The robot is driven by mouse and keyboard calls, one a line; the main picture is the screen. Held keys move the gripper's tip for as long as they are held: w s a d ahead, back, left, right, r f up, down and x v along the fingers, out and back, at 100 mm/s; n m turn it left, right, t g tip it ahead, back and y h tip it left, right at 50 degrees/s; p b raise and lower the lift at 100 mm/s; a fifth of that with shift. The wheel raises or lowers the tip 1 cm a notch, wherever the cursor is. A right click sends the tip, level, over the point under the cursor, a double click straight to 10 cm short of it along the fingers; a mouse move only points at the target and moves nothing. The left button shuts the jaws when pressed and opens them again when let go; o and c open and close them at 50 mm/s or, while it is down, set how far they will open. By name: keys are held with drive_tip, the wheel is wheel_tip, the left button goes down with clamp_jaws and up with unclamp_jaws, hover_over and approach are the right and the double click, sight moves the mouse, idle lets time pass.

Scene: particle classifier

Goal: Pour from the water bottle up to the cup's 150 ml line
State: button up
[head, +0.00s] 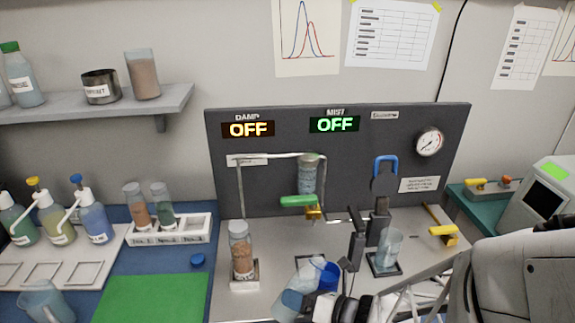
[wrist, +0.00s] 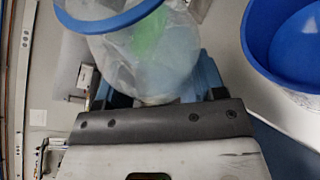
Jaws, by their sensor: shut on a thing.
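My gripper (head: 308,302) is at the bottom middle of the head view, shut on a clear vessel (head: 304,276). In the wrist view this vessel (wrist: 150,50) has a blue rim and sits between the jaws (wrist: 155,97). It looks tilted in the head view. I cannot tell whether it is the water bottle or the cup, and no 150 ml line is readable. A capped bottle with clear bluish contents (head: 22,82) stands on the shelf at left. A clear cup (head: 388,249) stands on a dark base at right.
A blue-lined container (head: 328,278) is just right of the held vessel, also in the wrist view (wrist: 290,42). A jar of brown grains (head: 241,252) stands to the left. Pump bottles (head: 92,222), a clear beaker (head: 42,300) and a green mat (head: 150,300) are further left.

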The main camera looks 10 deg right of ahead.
drive_tip(key=shift+w+d+r+n+h, duration=0.15)
drive_tip(key=shift+r+n+h, duration=0.35)
drive_tip(key=shift+r, duration=0.4)
drive_tip(key=shift+f+n+h, duration=0.3)
drive_tip(key=shift+f+n, duration=0.4)
drive_tip(key=shift+f, duration=0.75)
drive_tip(key=shift+s+a+r+n+h, duration=0.1)
drive_tip(key=shift+s+a+n+h, duration=0.15)
drive_tip(key=shift+n+h, duration=0.45)
drive_tip(key=shift+n+t+h, duration=0.4)
drive_tip(key=shift+n+h, duration=0.1)
drive_tip(key=shift+n, duration=0.6)
drive_tip(key=shift+f, duration=0.2)
